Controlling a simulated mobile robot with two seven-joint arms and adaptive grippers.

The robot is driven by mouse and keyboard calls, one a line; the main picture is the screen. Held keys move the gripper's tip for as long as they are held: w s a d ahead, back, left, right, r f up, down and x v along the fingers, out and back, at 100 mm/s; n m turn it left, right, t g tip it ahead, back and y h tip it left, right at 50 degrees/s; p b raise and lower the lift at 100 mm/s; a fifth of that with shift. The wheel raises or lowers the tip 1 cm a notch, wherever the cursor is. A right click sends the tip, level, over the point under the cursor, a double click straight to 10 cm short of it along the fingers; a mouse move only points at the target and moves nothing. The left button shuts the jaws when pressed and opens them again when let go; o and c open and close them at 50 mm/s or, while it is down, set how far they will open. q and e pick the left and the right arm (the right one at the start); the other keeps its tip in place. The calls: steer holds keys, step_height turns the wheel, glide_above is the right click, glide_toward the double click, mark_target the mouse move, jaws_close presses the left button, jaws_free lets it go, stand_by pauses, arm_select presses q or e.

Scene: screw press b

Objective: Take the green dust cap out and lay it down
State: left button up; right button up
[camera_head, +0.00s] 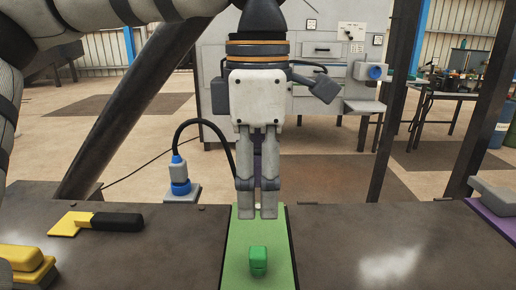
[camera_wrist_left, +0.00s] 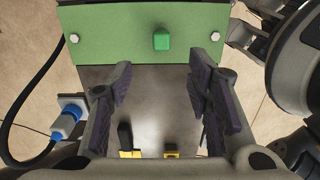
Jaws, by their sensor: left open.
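The green dust cap (camera_head: 258,262) is a small bright green block on a lighter green plate (camera_head: 238,275) at the front middle of the table. In the left wrist view the cap (camera_wrist_left: 161,41) shows near the middle of the plate (camera_wrist_left: 110,40), above and between the fingertips. My left gripper (camera_head: 257,212) points down over the far end of the plate, behind the cap and apart from it. Its fingers (camera_wrist_left: 160,85) are spread and empty in the left wrist view. What the cap sits in is hidden. My right gripper does not show clearly in either view.
A yellow tool with a black handle (camera_head: 108,221) and a yellow block (camera_head: 25,265) lie on the left of the dark table (camera_head: 390,240). A blue-and-grey plug (camera_head: 180,178) on a cable stands behind. A purple sheet (camera_head: 495,220) is at right. The table beside the plate is clear.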

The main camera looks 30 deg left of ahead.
mark_target(258, 252)
arm_select(q)
step_height(258, 252, down, 12)
steer(key=shift+s+d+r, duration=0.1)
steer(key=shift+s, duration=0.05)
steer(key=shift+r, duration=0.1)
jaws_close()
stand_by(0.5)
